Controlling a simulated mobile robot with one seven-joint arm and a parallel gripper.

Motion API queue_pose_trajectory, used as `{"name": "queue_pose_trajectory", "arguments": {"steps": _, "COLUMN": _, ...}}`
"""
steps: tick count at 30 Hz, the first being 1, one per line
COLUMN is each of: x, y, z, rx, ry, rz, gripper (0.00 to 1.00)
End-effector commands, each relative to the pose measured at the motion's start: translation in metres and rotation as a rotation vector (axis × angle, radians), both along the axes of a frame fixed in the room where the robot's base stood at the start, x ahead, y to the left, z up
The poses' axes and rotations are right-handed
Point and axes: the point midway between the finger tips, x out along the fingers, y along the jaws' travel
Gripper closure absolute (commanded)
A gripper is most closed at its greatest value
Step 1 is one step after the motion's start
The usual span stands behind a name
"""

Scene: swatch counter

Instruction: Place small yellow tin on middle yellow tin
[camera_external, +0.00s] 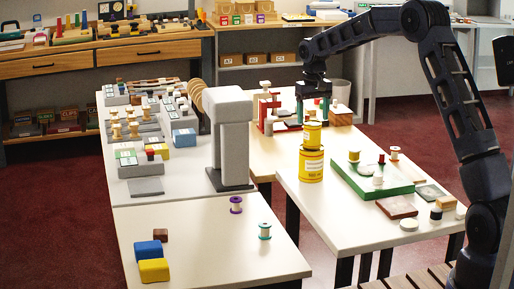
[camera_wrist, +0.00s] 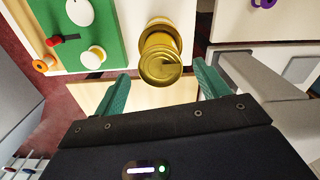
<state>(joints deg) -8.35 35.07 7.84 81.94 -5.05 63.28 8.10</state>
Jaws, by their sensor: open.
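A stack of yellow tins stands upright on the right-hand white table. The large bottom tin (camera_external: 311,168) carries the middle yellow tin (camera_external: 311,136). A narrower yellow piece, which looks like the small yellow tin (camera_external: 312,114), shows on top, close under my gripper. In the wrist view, a round gold tin top (camera_wrist: 160,69) faces the camera, with the rest of the stack behind it. My gripper (camera_external: 314,104) is above the stack, its green fingers apart. In the wrist view, my gripper (camera_wrist: 163,88) has the tin top between and beyond its fingertips; contact cannot be told.
A green board (camera_external: 346,181) with spools and a red peg lies right of the stack. A grey post (camera_external: 231,140) stands to the left. A red frame (camera_external: 266,112) is behind. The front table has open room around two spools and blocks.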

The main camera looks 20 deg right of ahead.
Motion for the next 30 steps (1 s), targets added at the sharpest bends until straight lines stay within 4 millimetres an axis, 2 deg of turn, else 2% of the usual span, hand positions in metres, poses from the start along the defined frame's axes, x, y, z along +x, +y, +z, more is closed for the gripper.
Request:
{"name": "queue_pose_trajectory", "arguments": {"steps": 3, "x": 0.0, "y": 0.0, "z": 0.024, "rx": 0.0, "ry": -0.002, "rz": 0.0, "gripper": 0.26}}
{"name": "queue_pose_trajectory", "arguments": {"steps": 9, "x": 0.0, "y": 0.0, "z": 0.052, "rx": 0.0, "ry": -0.002, "rz": 0.0, "gripper": 0.26}}
{"name": "queue_pose_trajectory", "arguments": {"steps": 20, "x": -0.003, "y": -0.002, "z": 0.069, "rx": -0.001, "ry": -0.002, "rz": -0.001, "gripper": 0.26}}
{"name": "queue_pose_trajectory", "arguments": {"steps": 25, "x": -0.027, "y": -0.015, "z": 0.096, "rx": -0.002, "ry": -0.027, "rz": -0.005, "gripper": 0.26}}
{"name": "queue_pose_trajectory", "arguments": {"steps": 30, "x": -0.071, "y": -0.039, "z": 0.135, "rx": -0.005, "ry": -0.064, "rz": -0.014, "gripper": 0.26}}
